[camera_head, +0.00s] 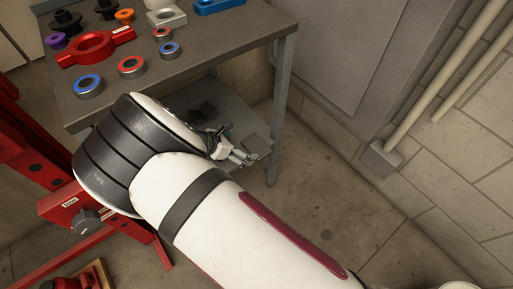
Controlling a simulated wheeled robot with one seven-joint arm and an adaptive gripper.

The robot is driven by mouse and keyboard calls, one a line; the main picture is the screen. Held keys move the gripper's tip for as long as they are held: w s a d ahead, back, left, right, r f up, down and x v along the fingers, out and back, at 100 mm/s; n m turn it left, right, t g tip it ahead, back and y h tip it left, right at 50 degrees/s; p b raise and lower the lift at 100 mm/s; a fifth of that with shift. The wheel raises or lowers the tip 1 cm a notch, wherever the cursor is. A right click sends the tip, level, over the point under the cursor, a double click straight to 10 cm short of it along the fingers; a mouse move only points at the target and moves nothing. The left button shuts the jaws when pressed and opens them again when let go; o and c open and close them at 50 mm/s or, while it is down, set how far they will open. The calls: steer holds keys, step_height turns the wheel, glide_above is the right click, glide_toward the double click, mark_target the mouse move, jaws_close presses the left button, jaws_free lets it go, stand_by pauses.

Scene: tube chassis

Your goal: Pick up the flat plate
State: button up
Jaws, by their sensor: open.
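A small flat grey plate (258,142) lies on the lower shelf of the metal table, near its right end. It is the only clearly plate-like thing I can make out. My gripper (236,143) shows past the end of my white arm, just left of the plate in the picture. Its jaws are open and look empty. The gap between the fingers and the plate, and their height above the shelf, cannot be told. My arm hides much of the gripper and part of the shelf.
The tabletop (215,50) above carries a red bracket (95,46), several blue and red rings, and a blue part (218,5). Dark pieces (203,109) lie on the lower shelf. A table leg (281,110) stands just right of the plate. Red framework (25,150) is at left; floor is clear at right.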

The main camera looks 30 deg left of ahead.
mark_target(257, 145)
steer(key=b+x, duration=0.1)
steer(key=x, duration=0.2)
steer(key=b+x, duration=0.1)
steer(key=x, duration=0.2)
steer(key=shift+d+r, duration=0.25)
steer(key=shift+d, duration=0.15)
steer(key=shift+w+d+f, duration=0.1)
steer(key=shift+w+f, duration=0.25)
steer(key=shift+w, duration=0.05)
steer(key=shift+r, duration=0.1)
steer(key=c, duration=1.9)
